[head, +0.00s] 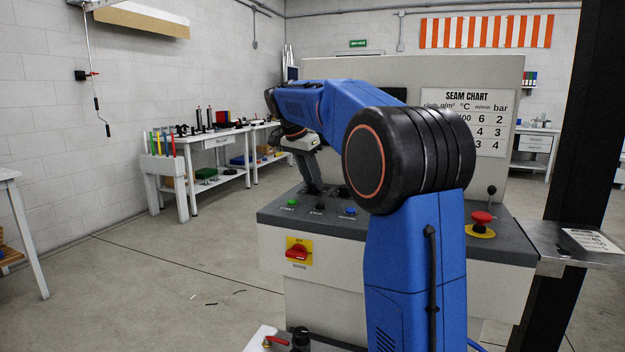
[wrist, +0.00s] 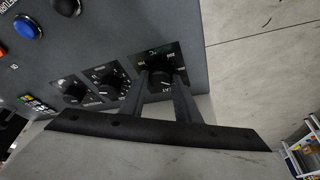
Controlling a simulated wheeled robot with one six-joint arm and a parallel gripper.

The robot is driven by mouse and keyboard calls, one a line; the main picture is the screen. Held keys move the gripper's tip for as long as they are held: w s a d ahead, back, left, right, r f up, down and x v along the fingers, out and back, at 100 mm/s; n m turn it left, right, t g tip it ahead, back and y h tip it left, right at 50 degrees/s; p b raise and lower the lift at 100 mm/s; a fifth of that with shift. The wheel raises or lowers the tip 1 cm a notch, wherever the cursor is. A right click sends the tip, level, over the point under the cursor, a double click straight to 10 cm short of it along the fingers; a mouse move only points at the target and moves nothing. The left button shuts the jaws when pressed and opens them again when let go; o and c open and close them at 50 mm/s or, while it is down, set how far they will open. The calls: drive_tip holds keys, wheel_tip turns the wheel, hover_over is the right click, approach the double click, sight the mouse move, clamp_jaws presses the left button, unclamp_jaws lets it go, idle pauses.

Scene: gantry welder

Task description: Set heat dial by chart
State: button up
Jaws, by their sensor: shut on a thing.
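The heat dial (wrist: 161,79) is a black knob on a dark square plate in the wrist view, with a label partly readable as "AT". My gripper (wrist: 163,82) is shut on this knob, with one finger on each side. The knob's exact pointer setting is hard to read. The seam chart (head: 470,122) hangs on the machine's upright panel in the head view. Its columns include °C, m/min and bar; my arm covers its left part. In the head view my arm hides most of the dial area.
Two more dials (wrist: 105,80) (wrist: 73,92) sit beside the gripped one. A blue button (wrist: 27,27) and a black knob (wrist: 67,6) are on the same panel. A red emergency stop (head: 481,218) and a lever (head: 491,196) stand at the console's right. A red switch (head: 298,252) is on its front.

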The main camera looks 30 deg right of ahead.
drive_tip(key=shift+w+m+g, duration=0.15)
drive_tip(key=shift+m+g, duration=0.75)
drive_tip(key=shift+m, duration=1.3)
drive_tip(key=o, duration=1)
drive_tip(key=shift+o, duration=0.2)
